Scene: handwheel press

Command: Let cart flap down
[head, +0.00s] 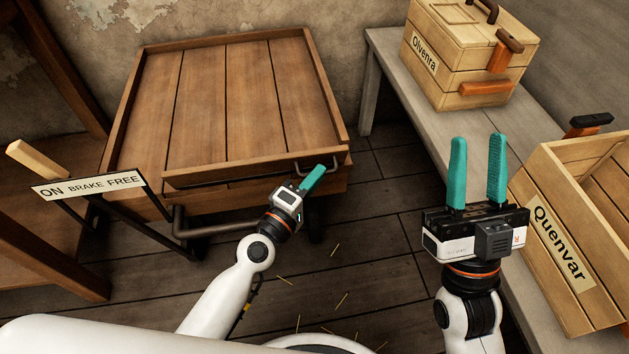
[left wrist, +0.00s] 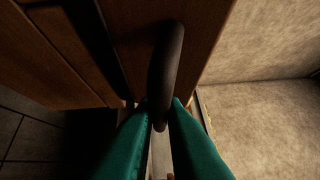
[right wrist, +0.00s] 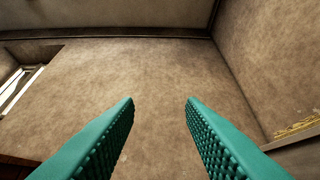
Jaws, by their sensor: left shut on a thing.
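The wooden cart (head: 226,95) stands against the back wall, its plank bed bare. Its flap (head: 240,176) runs along the near edge as a raised board; its exact angle is hard to tell. A dark bar handle (head: 338,167) sits at the flap's right end. My left gripper (head: 314,178) is shut on this handle. The left wrist view shows the dark handle (left wrist: 166,65) between the teal fingers, against brown wood.
A brake sign (head: 90,186) reading ON BRAKE FREE stands left of the cart, with a light wooden lever (head: 37,166) by ON. A grey bench (head: 388,70) at right holds the Olvenra box (head: 452,58) and open Quenvar crate (head: 557,240). Floor between is clear except straw bits.

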